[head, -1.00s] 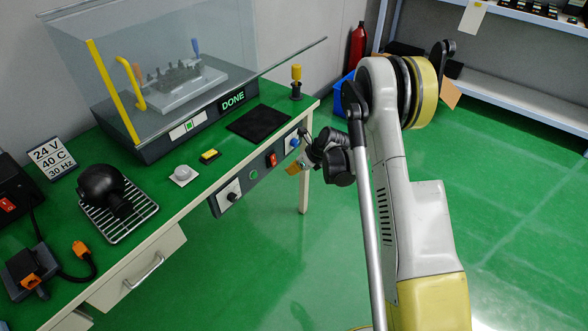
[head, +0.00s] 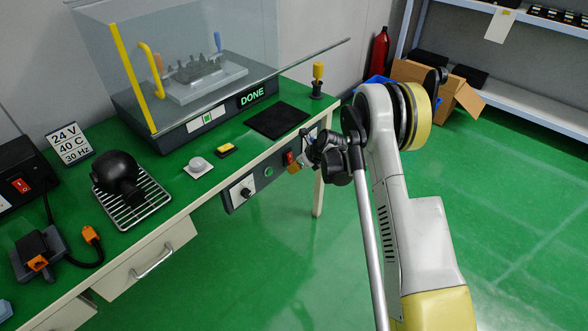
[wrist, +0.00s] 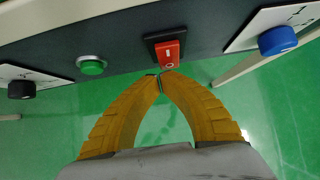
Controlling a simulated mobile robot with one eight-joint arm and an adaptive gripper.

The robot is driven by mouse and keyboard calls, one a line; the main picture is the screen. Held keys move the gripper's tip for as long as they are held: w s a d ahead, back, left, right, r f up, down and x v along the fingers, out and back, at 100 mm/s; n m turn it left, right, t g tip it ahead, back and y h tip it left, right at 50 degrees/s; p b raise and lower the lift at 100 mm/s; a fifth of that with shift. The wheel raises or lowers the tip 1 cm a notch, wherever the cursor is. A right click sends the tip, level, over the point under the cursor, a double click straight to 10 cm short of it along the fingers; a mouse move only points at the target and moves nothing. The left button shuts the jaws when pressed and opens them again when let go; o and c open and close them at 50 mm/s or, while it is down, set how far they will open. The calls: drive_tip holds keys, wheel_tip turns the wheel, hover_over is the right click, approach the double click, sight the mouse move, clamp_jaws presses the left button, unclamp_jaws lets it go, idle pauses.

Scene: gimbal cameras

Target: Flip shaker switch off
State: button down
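The red rocker switch (wrist: 168,53) with white I and O marks sits in a black frame on the dark front panel. In the head view the switch (head: 290,158) is on the panel under the table's front edge. My gripper (wrist: 160,78) has its two yellow fingers brought together at the tips, with nothing between them. The tips are just below the O end of the switch; I cannot tell whether they touch it. In the head view my gripper (head: 294,168) is partly hidden by my wrist. The shaker (head: 205,80) under its clear cover shows DONE on its display (head: 252,96).
The panel also carries a green button (wrist: 92,65), a blue knob (wrist: 277,40) and a black knob (wrist: 22,89). A table leg (head: 318,195) stands below the panel. The green floor in front is clear.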

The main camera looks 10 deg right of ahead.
drive_tip(key=shift+w+a+f+t+y, duration=0.3)
drive_tip(key=shift+w+f+t, duration=0.05)
drive_tip(key=shift+w+t, duration=0.15)
drive_tip(key=shift+r, duration=0.1)
drive_tip(key=shift+r+p, duration=0.3)
drive_tip(key=shift+r, duration=0.45)
